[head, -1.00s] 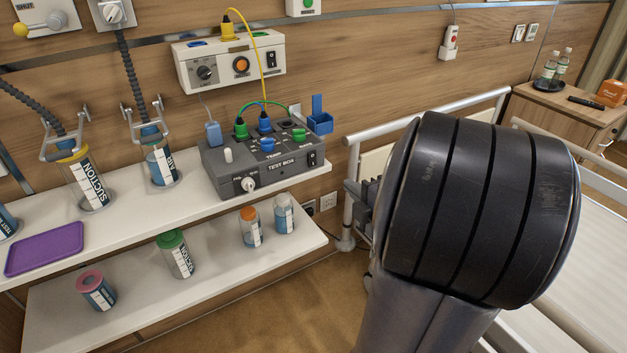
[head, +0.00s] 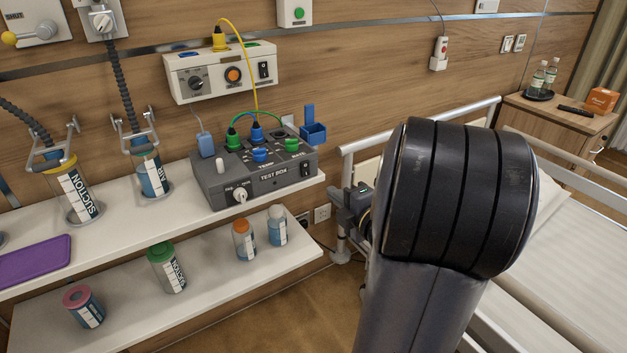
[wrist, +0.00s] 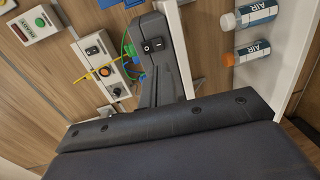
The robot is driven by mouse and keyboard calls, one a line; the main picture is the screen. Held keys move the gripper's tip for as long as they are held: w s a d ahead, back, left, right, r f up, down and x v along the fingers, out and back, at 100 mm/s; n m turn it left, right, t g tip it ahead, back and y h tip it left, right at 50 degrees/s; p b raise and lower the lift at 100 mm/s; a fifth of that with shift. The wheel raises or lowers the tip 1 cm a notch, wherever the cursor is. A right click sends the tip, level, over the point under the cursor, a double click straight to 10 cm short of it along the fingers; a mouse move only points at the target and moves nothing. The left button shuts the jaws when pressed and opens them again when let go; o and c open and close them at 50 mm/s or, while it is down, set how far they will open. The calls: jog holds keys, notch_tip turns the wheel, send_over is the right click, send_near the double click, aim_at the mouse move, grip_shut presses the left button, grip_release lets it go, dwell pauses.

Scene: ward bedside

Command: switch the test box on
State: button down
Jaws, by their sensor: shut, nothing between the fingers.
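The grey test box (head: 262,176) stands on the upper shelf, with a white dial, coloured sockets and plugged leads. Its black rocker switch (head: 306,169) is at the right end of the front face. The rocker also shows close up in the wrist view (wrist: 152,45), marked with a line and a circle; I cannot tell which side is pressed. My gripper (head: 337,199) is shut and empty, to the right of the box and a little below the switch, apart from it. My arm hides part of it.
A wall unit (head: 222,72) with its own knob, orange button and rocker hangs above the box. A blue holder (head: 313,132) stands by the box's back right corner. Jars and a purple tray (head: 36,262) are left. The bed rail (head: 420,125) is behind my arm.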

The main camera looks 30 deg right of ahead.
aim_at(307, 175)
jog(key=w, duration=0.6)
jog(key=w+f, duration=0.1)
jog(key=w, duration=0.2)
jog(key=shift+w+a+f, duration=0.1)
jog(key=shift+w, duration=0.15)
jog(key=shift+f+b, duration=0.15)
jog(key=shift+b, duration=0.35)
jog(key=shift+w+f+b, duration=0.1)
jog(key=shift+f+b, duration=0.05)
jog(key=shift+b, duration=0.35)
jog(key=shift+r, duration=0.25)
jog(key=shift+f, duration=0.1)
